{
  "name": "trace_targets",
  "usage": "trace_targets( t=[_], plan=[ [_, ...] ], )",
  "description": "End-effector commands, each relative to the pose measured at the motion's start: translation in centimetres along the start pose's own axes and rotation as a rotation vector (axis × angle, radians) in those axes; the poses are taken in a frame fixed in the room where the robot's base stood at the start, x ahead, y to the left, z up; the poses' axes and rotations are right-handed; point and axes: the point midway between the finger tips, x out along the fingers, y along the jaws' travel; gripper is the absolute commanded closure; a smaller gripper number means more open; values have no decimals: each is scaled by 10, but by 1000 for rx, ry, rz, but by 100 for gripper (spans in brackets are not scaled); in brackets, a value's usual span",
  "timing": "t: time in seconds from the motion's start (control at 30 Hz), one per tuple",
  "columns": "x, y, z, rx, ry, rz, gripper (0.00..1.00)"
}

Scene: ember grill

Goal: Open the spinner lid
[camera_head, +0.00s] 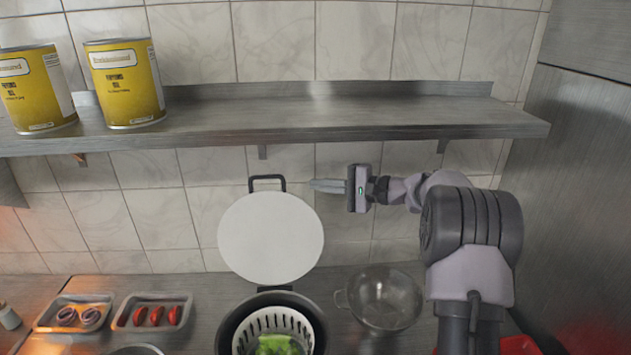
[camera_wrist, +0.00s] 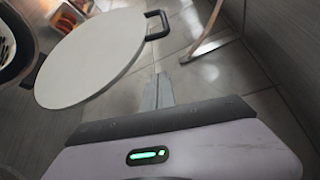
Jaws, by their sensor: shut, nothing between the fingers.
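The spinner lid (camera_head: 270,238) is a white disc with a black handle (camera_head: 267,181) on its upper edge. It stands raised, nearly upright, behind the black spinner bowl (camera_head: 227,323). A white slotted basket (camera_head: 248,328) with green leaves (camera_head: 277,344) sits in the open bowl. My gripper (camera_head: 318,186) is shut and empty, to the right of the handle and apart from it, below the shelf. The wrist view shows the lid (camera_wrist: 95,58) and handle (camera_wrist: 157,25) beyond my gripper's closed fingers (camera_wrist: 157,85).
A steel shelf (camera_head: 300,119) with two yellow cans (camera_head: 125,82) runs above my gripper. A metal strainer bowl (camera_head: 384,298) stands right of the spinner. Trays of onion (camera_head: 77,313) and tomato (camera_head: 152,313) are at the left. A steel wall (camera_head: 580,180) bounds the right.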

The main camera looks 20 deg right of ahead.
Motion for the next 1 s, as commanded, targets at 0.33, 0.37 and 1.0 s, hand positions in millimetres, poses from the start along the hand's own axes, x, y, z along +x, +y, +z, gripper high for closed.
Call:
trace_targets(
  t=[0.33, 0.37, 1.0],
  plan=[
    [72, 0, 4, 0, -1, 2, 100],
    [68, -1, 10, 1, 1, 2, 100],
    [57, 2, 39, -2, 0, 1, 100]
  ],
)
